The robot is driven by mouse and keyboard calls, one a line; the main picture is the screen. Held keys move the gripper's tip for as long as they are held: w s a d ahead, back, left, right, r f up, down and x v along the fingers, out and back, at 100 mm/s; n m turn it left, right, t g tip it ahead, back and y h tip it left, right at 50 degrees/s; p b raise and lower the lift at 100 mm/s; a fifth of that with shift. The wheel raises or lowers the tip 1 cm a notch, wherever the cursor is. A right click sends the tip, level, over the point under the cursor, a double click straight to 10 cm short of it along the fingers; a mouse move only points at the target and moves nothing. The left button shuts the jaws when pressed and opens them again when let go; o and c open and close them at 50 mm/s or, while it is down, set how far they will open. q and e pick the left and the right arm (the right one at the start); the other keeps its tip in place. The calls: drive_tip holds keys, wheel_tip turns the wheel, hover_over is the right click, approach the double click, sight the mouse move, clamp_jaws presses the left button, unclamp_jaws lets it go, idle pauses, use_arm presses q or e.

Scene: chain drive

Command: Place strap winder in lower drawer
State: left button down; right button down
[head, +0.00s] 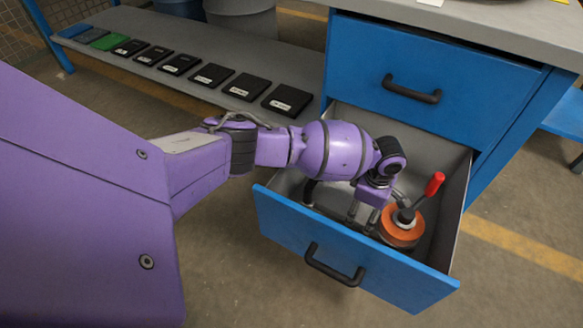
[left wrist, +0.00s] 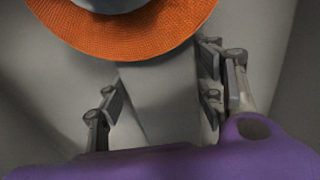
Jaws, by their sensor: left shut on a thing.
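The strap winder (head: 403,229) has an orange reel, a grey frame and a red crank grip (head: 434,184). It is inside the open lower drawer (head: 345,262), near the drawer's right end. My left gripper (head: 366,212) reaches down into the drawer and is shut on the winder's grey frame, beside the reel. In the left wrist view the orange reel (left wrist: 135,40) fills the top, and the fingers (left wrist: 165,98) stand either side of a grey part. I cannot tell whether the winder touches the drawer floor. My right gripper is not in view.
The upper drawer (head: 430,80) is closed above the open one, under a grey worktop (head: 480,30). A low grey shelf (head: 215,60) behind holds several black cases, a green one and blue ones. Bins (head: 240,15) stand at the back. The drawer's left part is mostly hidden by my arm.

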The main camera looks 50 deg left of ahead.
use_arm(q)
drive_tip(key=shift+w+d, duration=0.1)
drive_tip(key=shift+w, duration=0.1)
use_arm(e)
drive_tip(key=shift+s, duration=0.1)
use_arm(q)
drive_tip(key=c, duration=0.7)
unclamp_jaws()
drive_tip(key=shift+s+f, duration=0.1)
drive_tip(key=shift+f, duration=0.05)
drive_tip(key=shift+o, duration=1.1)
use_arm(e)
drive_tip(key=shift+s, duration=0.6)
